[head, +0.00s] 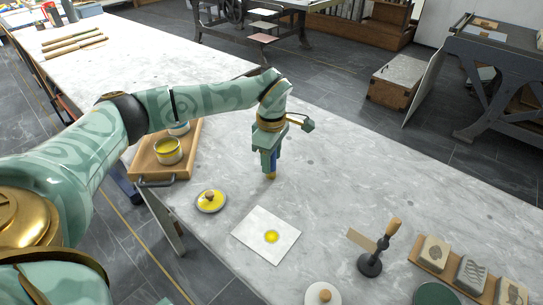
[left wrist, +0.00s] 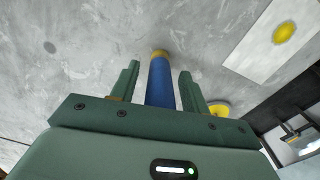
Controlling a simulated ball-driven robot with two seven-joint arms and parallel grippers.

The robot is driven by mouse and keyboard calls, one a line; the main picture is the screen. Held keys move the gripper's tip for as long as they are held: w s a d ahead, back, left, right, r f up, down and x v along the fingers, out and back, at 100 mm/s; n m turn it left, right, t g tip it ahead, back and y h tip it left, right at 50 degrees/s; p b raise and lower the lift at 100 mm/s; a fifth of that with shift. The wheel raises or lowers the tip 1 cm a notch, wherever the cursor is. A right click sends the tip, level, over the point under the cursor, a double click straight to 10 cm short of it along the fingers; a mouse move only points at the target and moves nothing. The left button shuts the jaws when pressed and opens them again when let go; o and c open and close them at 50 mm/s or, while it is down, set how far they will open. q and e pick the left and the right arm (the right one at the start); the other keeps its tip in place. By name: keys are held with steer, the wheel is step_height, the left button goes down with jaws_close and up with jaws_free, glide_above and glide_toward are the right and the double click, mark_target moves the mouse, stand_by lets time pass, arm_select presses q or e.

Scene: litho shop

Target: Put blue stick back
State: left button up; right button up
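My left gripper (head: 268,160) is above the stone table top, fingers pointing down. It holds the blue stick (head: 265,161) upright between its fingers. The stick's yellow lower end is just above or at the table; I cannot tell if it touches. In the left wrist view the blue stick (left wrist: 161,84) stands between the two fingers (left wrist: 160,85), its yellow end beyond the fingertips. An open can with yellow inside (head: 168,150) stands on a wooden tray (head: 148,173) left of the gripper. My right gripper is not in view.
A yellow dish with a brown knob (head: 210,200) and a white sheet with a yellow spot (head: 266,235) lie in front. A dark-based wooden-handled tool (head: 370,262), a round white knobbed piece (head: 322,296) and carved blocks (head: 472,271) are front right. The table right of the gripper is clear.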

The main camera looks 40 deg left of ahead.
arm_select(q)
steer(key=shift+r, duration=0.1)
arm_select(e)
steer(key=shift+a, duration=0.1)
arm_select(q)
step_height(320, 180, up, 12)
steer(key=p, duration=0.4)
steer(key=shift+r+p, duration=0.1)
steer(key=shift+p, duration=0.25)
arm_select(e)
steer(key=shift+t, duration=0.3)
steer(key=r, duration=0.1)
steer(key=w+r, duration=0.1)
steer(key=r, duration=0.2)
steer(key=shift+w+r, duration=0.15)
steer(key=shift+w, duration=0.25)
arm_select(q)
steer(key=shift+d, duration=0.1)
